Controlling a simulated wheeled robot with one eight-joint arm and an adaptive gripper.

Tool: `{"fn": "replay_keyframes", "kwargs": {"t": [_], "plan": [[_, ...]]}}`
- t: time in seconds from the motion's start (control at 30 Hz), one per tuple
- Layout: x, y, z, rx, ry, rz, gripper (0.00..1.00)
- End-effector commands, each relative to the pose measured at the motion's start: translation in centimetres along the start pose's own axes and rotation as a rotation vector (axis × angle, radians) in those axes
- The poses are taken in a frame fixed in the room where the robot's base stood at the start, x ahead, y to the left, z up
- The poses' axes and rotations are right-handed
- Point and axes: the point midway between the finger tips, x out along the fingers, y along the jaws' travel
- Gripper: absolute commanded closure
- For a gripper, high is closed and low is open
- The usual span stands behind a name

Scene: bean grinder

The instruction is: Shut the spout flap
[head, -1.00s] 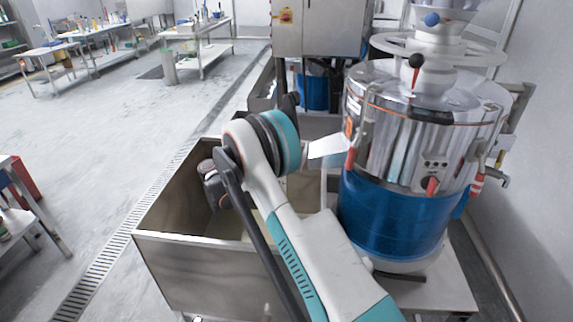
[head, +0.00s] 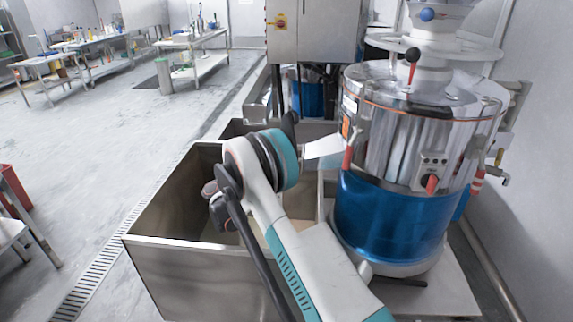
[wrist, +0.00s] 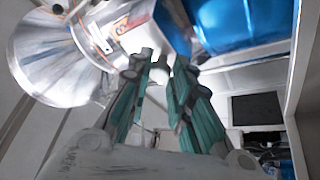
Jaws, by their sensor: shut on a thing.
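The grinder (head: 390,215) is a steel and blue drum at the right of the head view. Its pale metal spout (head: 323,149) sticks out to the left beside a red handle (head: 348,158). My arm's teal and white wrist joint hides my gripper in the head view. In the wrist view my gripper (wrist: 163,72) has its teal and grey fingers close together just under the shiny spout (wrist: 118,28). They are shut on a small grey part between the tips, apparently the spout flap (wrist: 160,73). The flap's angle is too small and blurred to tell.
A steel bin (head: 190,270) stands below my wrist, left of the grinder. A steel cabinet (head: 310,35) stands behind. The wall is close on the right. Open floor lies to the left, with worktables (head: 190,42) farther back.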

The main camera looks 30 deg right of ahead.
Motion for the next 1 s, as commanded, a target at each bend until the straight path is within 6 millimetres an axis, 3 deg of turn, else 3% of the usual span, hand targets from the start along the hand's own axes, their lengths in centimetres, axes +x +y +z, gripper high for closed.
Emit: {"fn": "replay_keyframes", "kwargs": {"t": [0.03,0.1,0.13,0.57,1.0], "plan": [[0.1,0.0,-0.2,0.0,0.004,-0.001,0.78],[0.1,0.0,-0.2,0.0,0.004,-0.001,0.62],[0.1,0.0,-0.2,0.0,0.004,-0.001,0.59],[-0.4,0.0,-0.1,0.001,0.001,-0.001,0.59],[-6.4,-0.1,-0.1,0.001,0.003,-0.001,0.59]]}}
